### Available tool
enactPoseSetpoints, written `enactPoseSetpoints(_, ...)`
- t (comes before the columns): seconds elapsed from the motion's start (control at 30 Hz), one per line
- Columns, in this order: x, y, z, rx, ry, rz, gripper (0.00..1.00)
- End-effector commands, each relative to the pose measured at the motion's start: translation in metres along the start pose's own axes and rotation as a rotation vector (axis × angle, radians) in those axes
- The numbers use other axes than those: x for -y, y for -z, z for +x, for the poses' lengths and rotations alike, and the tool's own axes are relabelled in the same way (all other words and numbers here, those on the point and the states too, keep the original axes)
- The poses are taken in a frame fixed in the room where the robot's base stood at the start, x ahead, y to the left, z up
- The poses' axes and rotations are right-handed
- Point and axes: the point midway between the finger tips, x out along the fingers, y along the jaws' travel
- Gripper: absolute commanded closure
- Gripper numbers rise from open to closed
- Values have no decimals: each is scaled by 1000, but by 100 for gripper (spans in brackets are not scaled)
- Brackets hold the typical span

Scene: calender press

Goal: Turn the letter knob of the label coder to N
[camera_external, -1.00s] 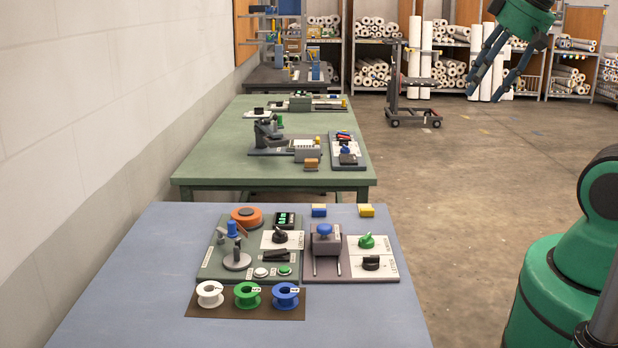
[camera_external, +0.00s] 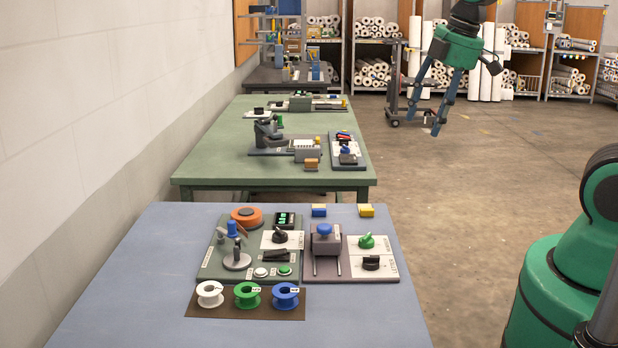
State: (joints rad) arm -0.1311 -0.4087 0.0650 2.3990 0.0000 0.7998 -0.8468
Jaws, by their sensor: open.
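The label coder (camera_external: 352,278) is the right-hand panel on the blue-grey table, with a blue-topped grey press block (camera_external: 324,237) on its left. On its white right part are a green knob (camera_external: 367,241) at the back and a black knob (camera_external: 371,263) in front. The lettering beside them is too small to read surely, so I cannot tell which is the letter knob or where it points. My gripper (camera_external: 423,124) is open and empty, its fingers pointing down. It hangs in the air, in the picture above and to the right of the coder, touching nothing.
A green-grey panel (camera_external: 207,265) with knobs, buttons and an orange disc (camera_external: 247,216) stands left of the coder. White (camera_external: 209,294), green (camera_external: 247,294) and blue (camera_external: 285,295) spools lie in front. Blue (camera_external: 319,210) and yellow (camera_external: 366,210) blocks lie behind.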

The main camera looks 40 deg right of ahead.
Motion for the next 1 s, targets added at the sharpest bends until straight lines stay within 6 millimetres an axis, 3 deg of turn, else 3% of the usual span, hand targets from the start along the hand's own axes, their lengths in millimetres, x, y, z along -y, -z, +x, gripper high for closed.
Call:
enactPoseSetpoints(0.37,8,41,82,43,125,-589,50)
enactPoseSetpoints(0.7,28,68,159,34,247,-1104,50)
enactPoseSetpoints(1.0,42,77,195,13,307,-1351,50)
